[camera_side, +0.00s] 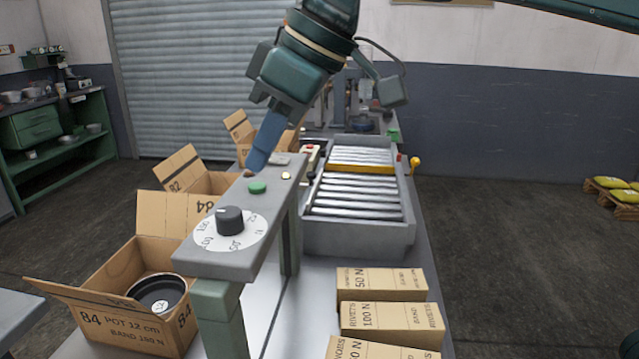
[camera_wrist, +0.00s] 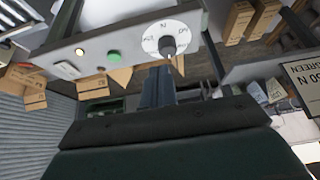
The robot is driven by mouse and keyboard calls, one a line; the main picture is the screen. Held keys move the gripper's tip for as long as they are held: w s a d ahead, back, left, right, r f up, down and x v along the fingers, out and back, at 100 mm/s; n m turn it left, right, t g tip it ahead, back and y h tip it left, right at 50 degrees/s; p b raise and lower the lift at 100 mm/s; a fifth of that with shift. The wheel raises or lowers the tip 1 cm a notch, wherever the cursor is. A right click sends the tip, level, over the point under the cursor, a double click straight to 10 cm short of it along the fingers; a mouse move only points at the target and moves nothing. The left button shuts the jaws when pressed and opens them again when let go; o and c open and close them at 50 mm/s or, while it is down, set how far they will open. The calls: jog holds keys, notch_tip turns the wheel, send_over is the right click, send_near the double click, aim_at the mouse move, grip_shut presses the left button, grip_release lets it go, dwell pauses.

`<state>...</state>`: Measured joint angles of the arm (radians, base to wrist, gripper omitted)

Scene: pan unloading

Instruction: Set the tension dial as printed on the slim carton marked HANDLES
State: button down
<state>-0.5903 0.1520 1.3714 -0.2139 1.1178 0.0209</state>
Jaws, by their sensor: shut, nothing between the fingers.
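The tension dial is a dark knob (camera_side: 230,220) on a white disc (camera_side: 255,232) printed with numbers, on the near end of a grey panel. It also shows in the wrist view (camera_wrist: 169,45); its exact setting is hard to read. My gripper (camera_side: 257,162) is shut and empty, above the panel beyond the green button (camera_side: 258,188), apart from the dial. In the wrist view its blue fingers (camera_wrist: 158,82) point toward the panel. A carton cut by the lower edge (camera_side: 365,349) has partly visible lettering; I cannot confirm that it reads HANDLES.
A carton marked 50 N (camera_side: 382,280) and one marked RIVETS 100 N (camera_side: 392,320) lie right of the panel. An open box (camera_side: 120,330) holding a dark pot (camera_side: 160,293) stands left. A roller conveyor (camera_side: 355,200) lies behind. The panel stands on legs.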

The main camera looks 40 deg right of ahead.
aim_at(229, 221)
jog(key=shift+s+a+r, duration=0.25)
jog(key=shift+s+a, duration=0.2)
jog(key=shift+a, duration=0.1)
jog(key=shift+s+a+r, duration=0.25)
jog(key=shift+s+a, duration=0.15)
jog(key=shift+a, duration=0.15)
jog(key=shift+f, duration=0.15)
jog(key=shift+f, duration=3.35)
jog(key=shift+w, duration=0.25)
jog(key=shift+w+d, duration=0.35)
jog(key=shift+d, duration=0.15)
jog(key=shift+w+d, duration=0.25)
jog(key=shift+w, duration=0.2)
